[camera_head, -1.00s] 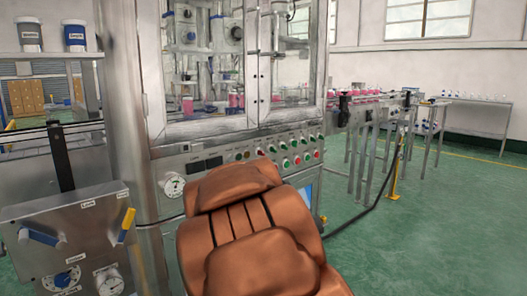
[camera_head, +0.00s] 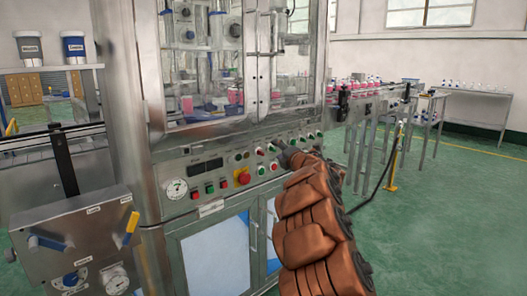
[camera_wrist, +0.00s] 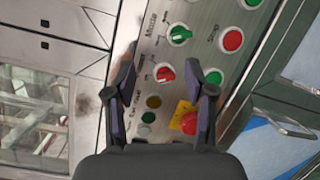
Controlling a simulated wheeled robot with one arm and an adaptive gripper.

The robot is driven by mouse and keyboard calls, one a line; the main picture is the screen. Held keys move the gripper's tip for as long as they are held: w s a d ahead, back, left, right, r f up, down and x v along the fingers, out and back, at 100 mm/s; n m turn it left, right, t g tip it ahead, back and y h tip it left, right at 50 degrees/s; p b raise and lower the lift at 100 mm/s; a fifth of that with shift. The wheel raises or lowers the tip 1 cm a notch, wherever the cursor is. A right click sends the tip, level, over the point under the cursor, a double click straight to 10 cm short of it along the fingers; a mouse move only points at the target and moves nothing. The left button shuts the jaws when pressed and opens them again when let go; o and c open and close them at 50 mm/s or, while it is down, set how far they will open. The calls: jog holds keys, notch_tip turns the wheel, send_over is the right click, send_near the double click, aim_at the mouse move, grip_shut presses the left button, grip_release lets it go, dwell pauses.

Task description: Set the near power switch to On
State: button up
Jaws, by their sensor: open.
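A metal control panel (camera_head: 222,182) runs below the glass cabinet in the head view. In the wrist view, a red rotary knob (camera_wrist: 165,73) with small marks around it lies between and just beyond my fingertips. A green rotary knob (camera_wrist: 179,35) sits further up the same panel. The lettering is too blurred to tell which one is labelled as the power switch. My gripper (camera_wrist: 170,84) is open and empty, its fingers apart on either side of the red knob's line. In the head view my gripper (camera_head: 284,152) is small and partly hidden at the panel's right half.
A red emergency stop on a yellow base (camera_wrist: 187,118) lies close to the right finger. Several push buttons (camera_wrist: 232,40) line the panel. A grey box with levers (camera_head: 78,240) stands at the left. A conveyor (camera_head: 372,98) extends right; green floor there is open.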

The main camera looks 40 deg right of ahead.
aim_at(263, 154)
jog(key=shift+w+a+f+n+t+y+p, duration=0.25)
jog(key=shift+w+f+n+y, duration=0.2)
jog(key=shift+w+n+y, duration=0.5)
jog(key=shift+w+a+f+n+t+y+p, duration=0.15)
jog(key=shift+w+a+f+n+y, duration=0.25)
jog(key=shift+w+n+y, duration=0.6)
jog(key=shift+w+a+f+n+t+y+p, duration=0.1)
jog(key=shift+w+a+f+n+y+p, duration=0.3)
jog(key=shift+w, duration=0.85)
jog(key=shift+d+n+y, duration=0.15)
jog(key=shift+n+y, duration=0.1)
grip_shut()
